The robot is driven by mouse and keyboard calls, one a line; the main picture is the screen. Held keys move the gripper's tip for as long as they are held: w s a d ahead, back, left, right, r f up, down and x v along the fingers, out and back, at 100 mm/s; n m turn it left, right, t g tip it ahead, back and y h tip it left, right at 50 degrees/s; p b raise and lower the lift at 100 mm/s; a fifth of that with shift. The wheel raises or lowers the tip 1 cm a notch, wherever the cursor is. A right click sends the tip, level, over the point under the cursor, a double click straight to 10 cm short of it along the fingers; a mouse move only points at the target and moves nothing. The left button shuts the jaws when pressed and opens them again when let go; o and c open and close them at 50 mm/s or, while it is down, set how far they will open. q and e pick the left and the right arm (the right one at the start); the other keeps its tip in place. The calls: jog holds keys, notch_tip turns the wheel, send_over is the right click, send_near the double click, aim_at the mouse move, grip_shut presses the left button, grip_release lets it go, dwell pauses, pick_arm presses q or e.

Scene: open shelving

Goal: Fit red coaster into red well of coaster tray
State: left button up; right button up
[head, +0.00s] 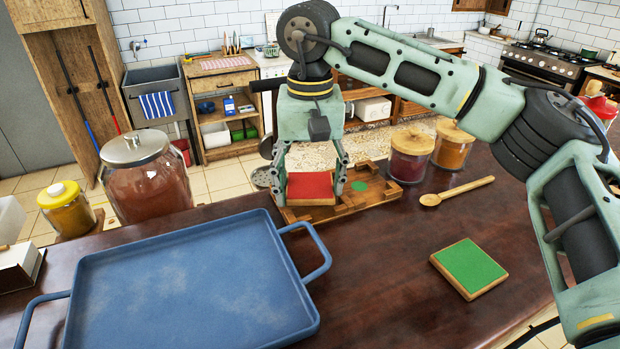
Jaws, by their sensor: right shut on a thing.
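The red coaster (311,185) is a square with a wooden edge. My right gripper (309,188) comes down from above with one finger on each side of it and is shut on it. The coaster is over the left part of the wooden coaster tray (345,209) and looks slightly tilted; I cannot tell whether it touches the tray. The red well is hidden, apparently beneath the coaster. The tray's other well shows a green mark (360,186) and is empty. A green coaster (468,267) lies flat on the counter at the right. My left gripper is out of view.
A large blue tray (190,290) with handles fills the front left of the counter (390,290). Spice jars (410,155) and a wooden spoon (455,190) are right of the coaster tray. A big glass jar (146,180) stands left. The counter between blue tray and green coaster is clear.

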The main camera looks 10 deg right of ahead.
aim_at(311, 189)
jog(key=shift+f, duration=0.4)
jog(key=o, duration=1.1)
notch_tip(311, 189, up, 13)
